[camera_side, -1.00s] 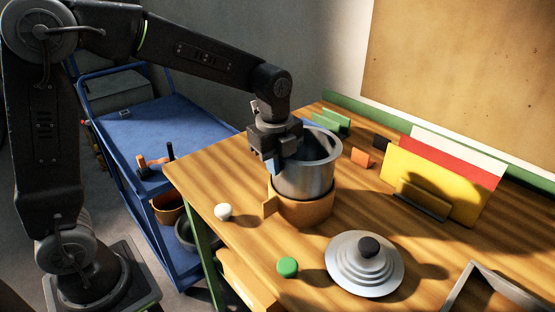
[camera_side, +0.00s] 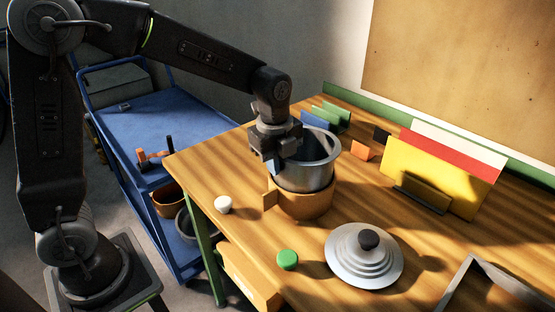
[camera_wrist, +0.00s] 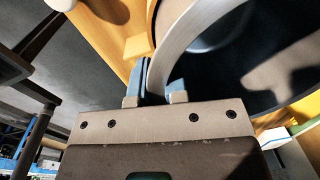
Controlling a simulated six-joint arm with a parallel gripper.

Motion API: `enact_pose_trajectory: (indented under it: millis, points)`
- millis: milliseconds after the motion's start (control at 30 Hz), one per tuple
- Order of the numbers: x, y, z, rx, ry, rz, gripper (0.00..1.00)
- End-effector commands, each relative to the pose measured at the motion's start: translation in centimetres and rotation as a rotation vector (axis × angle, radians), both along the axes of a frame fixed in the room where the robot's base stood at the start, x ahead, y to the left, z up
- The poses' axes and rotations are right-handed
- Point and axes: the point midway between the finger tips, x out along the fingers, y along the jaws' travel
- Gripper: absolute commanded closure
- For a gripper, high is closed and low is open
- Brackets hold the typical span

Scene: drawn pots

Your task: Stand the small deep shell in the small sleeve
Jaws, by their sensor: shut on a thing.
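The small deep shell is a grey metal pot (camera_side: 304,175), upright or nearly so, with an open top. Its lower end is hidden behind the wall of the small sleeve, an orange-brown ring (camera_side: 306,207) with a block-like tab on its left. I cannot tell whether the shell touches the sleeve's bottom. My gripper (camera_side: 275,163) is shut on the shell's left wall at the rim. In the wrist view the shell's curved rim (camera_wrist: 168,50) passes between my fingertips (camera_wrist: 155,92), and the sleeve's tab (camera_wrist: 138,45) shows beyond.
A stepped grey lid (camera_side: 350,270) with a black knob lies front right. A green cap (camera_side: 287,260) and a white knob (camera_side: 223,204) lie in front of the sleeve. Coloured folders (camera_side: 435,178) stand at the back right. A blue cart (camera_side: 150,125) stands left of the table.

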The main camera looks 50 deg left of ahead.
Motion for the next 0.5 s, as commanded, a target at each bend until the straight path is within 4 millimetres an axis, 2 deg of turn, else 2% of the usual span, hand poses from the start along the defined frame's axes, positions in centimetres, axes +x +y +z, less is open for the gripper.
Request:
enact_pose_trajectory:
  millis: [500]
  points:
    - [0.03, 0.00, -0.93, 0.000, -0.002, 0.000, 1.00]
